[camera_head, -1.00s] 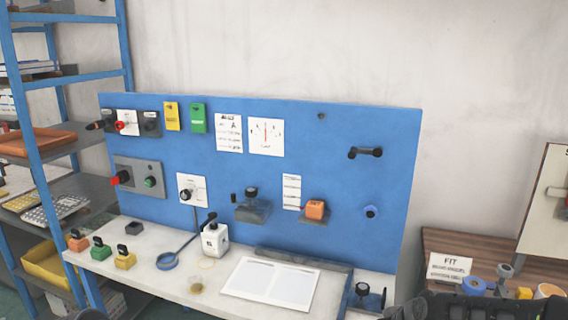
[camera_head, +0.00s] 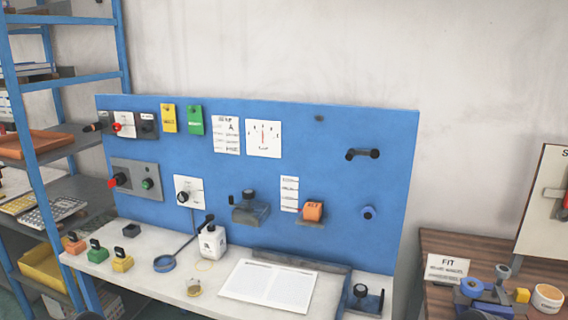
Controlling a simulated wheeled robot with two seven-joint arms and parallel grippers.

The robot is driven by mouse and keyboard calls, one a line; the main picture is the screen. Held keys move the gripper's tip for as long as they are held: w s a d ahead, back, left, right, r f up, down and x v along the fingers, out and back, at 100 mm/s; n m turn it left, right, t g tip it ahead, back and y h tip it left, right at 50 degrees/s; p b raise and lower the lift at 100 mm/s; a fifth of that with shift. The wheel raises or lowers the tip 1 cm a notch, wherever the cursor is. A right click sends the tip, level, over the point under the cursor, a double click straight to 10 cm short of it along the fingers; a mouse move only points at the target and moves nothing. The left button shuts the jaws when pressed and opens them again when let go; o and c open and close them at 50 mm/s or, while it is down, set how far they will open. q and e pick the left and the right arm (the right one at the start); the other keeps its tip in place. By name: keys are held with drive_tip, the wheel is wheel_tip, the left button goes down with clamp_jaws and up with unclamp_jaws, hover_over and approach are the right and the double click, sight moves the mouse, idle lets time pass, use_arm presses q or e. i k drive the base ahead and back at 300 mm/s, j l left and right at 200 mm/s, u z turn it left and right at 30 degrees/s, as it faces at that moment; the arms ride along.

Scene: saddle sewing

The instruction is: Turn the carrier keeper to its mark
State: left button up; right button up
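No part in the head view is clearly marked as the carrier keeper, and I cannot tell which one it is. Candidates on the blue panel (camera_head: 345,130) are a blue round knob (camera_head: 368,213) at its right, a black bar handle (camera_head: 363,154) above it, and a dark knobbed unit (camera_head: 249,207) at lower middle. Neither of my grippers shows clearly. No turning mark is readable.
A blue shelf rack (camera_head: 28,160) stands left. A FIT sign (camera_head: 446,268) and white roll (camera_head: 547,298) are on the wooden table (camera_head: 440,240).

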sight(502, 271)
drive_tip(key=z, duration=1.4)
drive_tip(key=j+z, duration=0.4)
drive_tip(key=k+j+z, duration=0.1)
drive_tip(key=j+z, duration=0.3)
drive_tip(key=j, duration=0.1)
